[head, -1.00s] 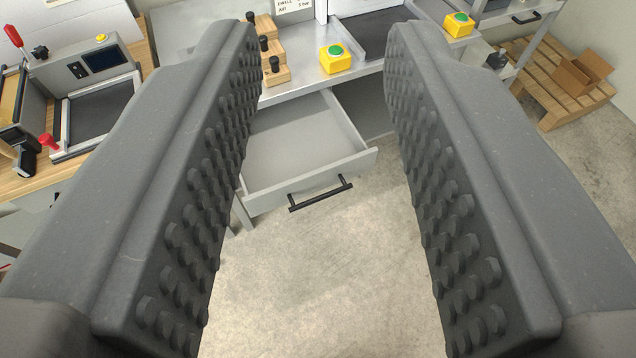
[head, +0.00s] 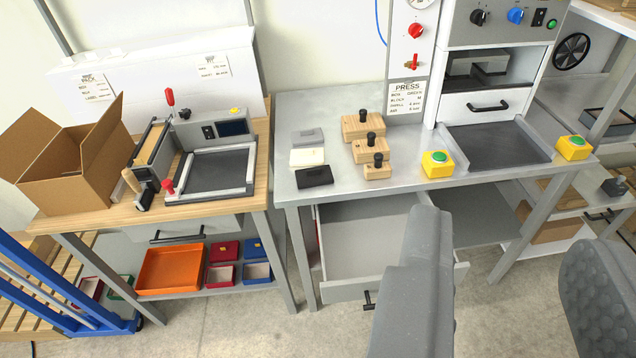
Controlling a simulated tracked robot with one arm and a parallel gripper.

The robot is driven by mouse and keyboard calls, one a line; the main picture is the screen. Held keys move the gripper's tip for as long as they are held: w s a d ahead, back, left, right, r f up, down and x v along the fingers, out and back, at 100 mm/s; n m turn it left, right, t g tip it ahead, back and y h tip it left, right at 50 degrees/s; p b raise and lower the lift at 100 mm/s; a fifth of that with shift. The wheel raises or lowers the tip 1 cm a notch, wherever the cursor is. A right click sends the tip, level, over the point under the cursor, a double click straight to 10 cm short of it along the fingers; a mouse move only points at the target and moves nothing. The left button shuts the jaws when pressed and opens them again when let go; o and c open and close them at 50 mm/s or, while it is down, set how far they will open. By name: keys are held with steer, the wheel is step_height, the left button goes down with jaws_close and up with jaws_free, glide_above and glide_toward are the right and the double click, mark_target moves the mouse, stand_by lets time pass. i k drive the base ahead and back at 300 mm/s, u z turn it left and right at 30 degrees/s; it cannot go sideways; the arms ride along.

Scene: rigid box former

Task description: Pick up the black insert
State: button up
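The black insert (head: 315,177) lies flat on the left front part of the grey metal bench (head: 347,197), close to its front edge. A white insert (head: 307,157) and a grey insert (head: 308,137) lie in a row behind it. My gripper (head: 515,245) is open and empty at the lower right, its two fingers wide apart. It is in front of the bench, to the right of the black insert and away from it.
Three wooden blocks with black knobs (head: 377,172) stand right of the inserts. Yellow boxes with green buttons (head: 437,164) flank the press tray (head: 497,147). An open drawer (head: 350,290) juts out below the bench. A cardboard box (head: 75,165) stands on the left table.

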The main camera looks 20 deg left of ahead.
mark_target(315, 176)
steer(key=u, duration=2.25)
steer(key=i, duration=1.15)
steer(key=z, duration=1.65)
steer(key=i, duration=1)
steer(key=u, duration=0.05)
